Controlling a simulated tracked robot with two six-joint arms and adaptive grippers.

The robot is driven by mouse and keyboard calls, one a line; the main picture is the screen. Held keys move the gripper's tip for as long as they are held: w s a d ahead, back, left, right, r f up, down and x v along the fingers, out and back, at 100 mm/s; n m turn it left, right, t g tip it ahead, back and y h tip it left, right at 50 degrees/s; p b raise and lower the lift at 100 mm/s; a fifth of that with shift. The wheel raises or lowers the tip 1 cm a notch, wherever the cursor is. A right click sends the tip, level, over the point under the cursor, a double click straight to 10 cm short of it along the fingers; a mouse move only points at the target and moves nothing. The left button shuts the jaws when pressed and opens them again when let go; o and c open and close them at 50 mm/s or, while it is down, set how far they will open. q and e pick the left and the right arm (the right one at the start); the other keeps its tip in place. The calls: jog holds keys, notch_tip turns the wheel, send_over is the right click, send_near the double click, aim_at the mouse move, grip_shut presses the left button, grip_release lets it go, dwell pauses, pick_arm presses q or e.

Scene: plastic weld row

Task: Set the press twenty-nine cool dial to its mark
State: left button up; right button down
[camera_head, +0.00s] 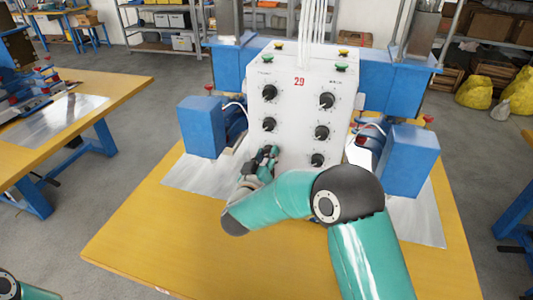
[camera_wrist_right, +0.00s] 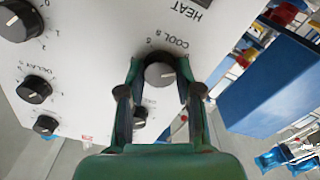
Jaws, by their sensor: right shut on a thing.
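The press panel (camera_head: 292,128) is a white box with a red 29 and two columns of black dials. The cool dial (camera_wrist_right: 158,73) shows in the right wrist view as a knob with a grey face, beside upside-down COOL lettering. My right gripper (camera_wrist_right: 157,80) is shut on it, one finger on each side. In the head view my right gripper (camera_head: 268,155) is at the panel's lower left and hides this dial. I cannot make out the dial's pointer or its mark. My left gripper is not in view.
Other dials sit close by, such as the middle left dial (camera_head: 268,124) and lower right dial (camera_head: 317,160). Blue blocks (camera_head: 202,127) (camera_head: 409,160) flank the panel. The yellow table (camera_head: 160,245) is clear at its front left.

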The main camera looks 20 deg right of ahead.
jog(key=shift+n, duration=0.9)
jog(key=shift+a, duration=0.1)
jog(key=c, duration=0.8)
grip_release()
jog(key=shift+w, duration=0.1)
jog(key=v, duration=1.2)
jog(key=shift+f, duration=0.1)
